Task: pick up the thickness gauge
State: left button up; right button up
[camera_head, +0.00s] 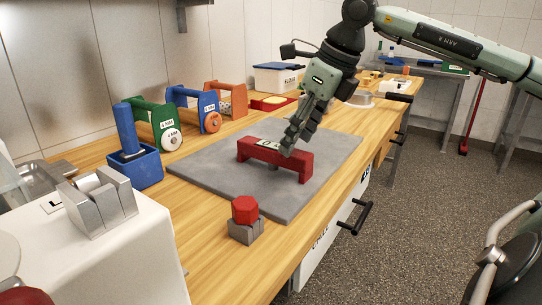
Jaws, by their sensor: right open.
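A red bridge-shaped piece (305,166) stands on a grey slab (210,172) on the wooden bench. A small pale, dark-marked piece or label (268,144) shows on its top; I cannot tell for sure which of these is the thickness gauge. My right gripper (287,146) points down at the top of the red piece, near its right half. It is open, and its fingers overlap the red piece in the picture; whether they touch it I cannot tell. My left gripper is out of view.
A red hexagonal knob on a grey block (245,220) stands at the slab's front edge. A blue holder (135,168) and green, blue and orange spool stands (160,127) line the back left. A grey metal block (98,200) sits on a white box at front left.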

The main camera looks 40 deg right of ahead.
aim_at(293, 152)
jog(key=x, duration=0.3)
jog(key=shift+w+d+f, duration=0.1)
jog(key=shift+d+f, duration=0.05)
jog(key=shift+f, duration=0.25)
jog(key=shift+w+f, duration=0.2)
jog(key=shift+f, duration=0.15)
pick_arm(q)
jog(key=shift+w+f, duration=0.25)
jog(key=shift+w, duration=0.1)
pick_arm(e)
jog(key=shift+c, duration=0.2)
grip_shut()
pick_arm(q)
jog(key=shift+p, duration=0.35)
pick_arm(e)
jog(key=shift+r, duration=0.15)
